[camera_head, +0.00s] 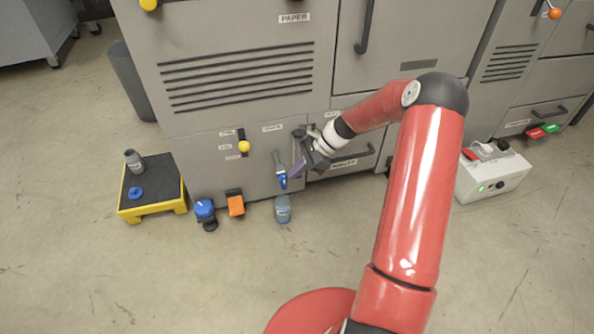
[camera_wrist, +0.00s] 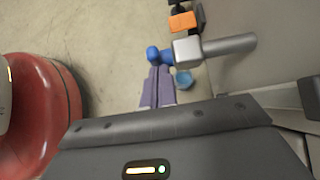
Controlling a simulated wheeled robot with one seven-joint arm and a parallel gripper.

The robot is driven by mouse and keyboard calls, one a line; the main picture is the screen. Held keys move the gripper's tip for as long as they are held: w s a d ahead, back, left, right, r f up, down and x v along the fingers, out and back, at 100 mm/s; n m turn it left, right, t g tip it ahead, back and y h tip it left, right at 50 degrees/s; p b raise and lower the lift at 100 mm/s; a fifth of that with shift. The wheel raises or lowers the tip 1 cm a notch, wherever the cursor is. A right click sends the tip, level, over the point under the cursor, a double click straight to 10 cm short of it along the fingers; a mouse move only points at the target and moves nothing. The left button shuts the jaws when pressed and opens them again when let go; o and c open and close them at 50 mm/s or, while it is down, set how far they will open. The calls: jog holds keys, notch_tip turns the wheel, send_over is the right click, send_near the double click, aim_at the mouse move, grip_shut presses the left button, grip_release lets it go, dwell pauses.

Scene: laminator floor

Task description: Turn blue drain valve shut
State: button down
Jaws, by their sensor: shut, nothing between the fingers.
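The blue drain valve (camera_head: 282,181) sits low on the front of the grey machine, with its blue part facing out. In the wrist view blue handle parts (camera_wrist: 165,56) show beside a silver valve body and pipe (camera_wrist: 230,46). My gripper (camera_head: 296,170) has purple fingers and is just right of the valve in the head view. In the wrist view the fingers (camera_wrist: 158,73) are together and empty, their tips close to the blue parts. I cannot tell whether they touch.
A jar of bluish liquid (camera_head: 283,210) stands on the floor below the valve. An orange pedal-like block (camera_head: 236,205) and a blue-topped item (camera_head: 205,210) are to its left. A yellow-edged step (camera_head: 155,208) holds a grey bottle. A white box (camera_head: 490,180) stands right.

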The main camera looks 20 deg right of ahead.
aim_at(282, 175)
jog(key=shift+a+r+h+p, duration=0.3)
jog(key=shift+r+h+p, duration=0.05)
jog(key=shift+h+p, duration=0.5)
jog(key=shift+a+r+h+p, duration=0.5)
jog(key=shift+h+p, duration=0.45)
jog(key=shift+p, duration=0.3)
jog(key=shift+a+r+h+p, duration=0.2)
jog(key=shift+a+h+p, duration=0.25)
jog(key=shift+h+p, duration=0.45)
jog(key=a+h+p, duration=0.1)
jog(key=h+p, duration=0.1)
jog(key=shift+h, duration=0.3)
jog(key=shift+a+h+p, duration=0.5)
jog(key=shift+h+p, duration=0.05)
jog(key=shift+h, duration=0.55)
jog(key=shift+a+f+h, duration=0.1)
jog(key=shift+a+h, duration=0.05)
jog(key=shift+h, duration=0.15)
jog(key=shift+a+f, duration=0.35)
jog(key=shift+a, duration=0.3)
jog(key=shift+a+f, duration=0.3)
jog(key=shift+a, duration=0.35)
jog(key=shift+a+f, duration=0.15)
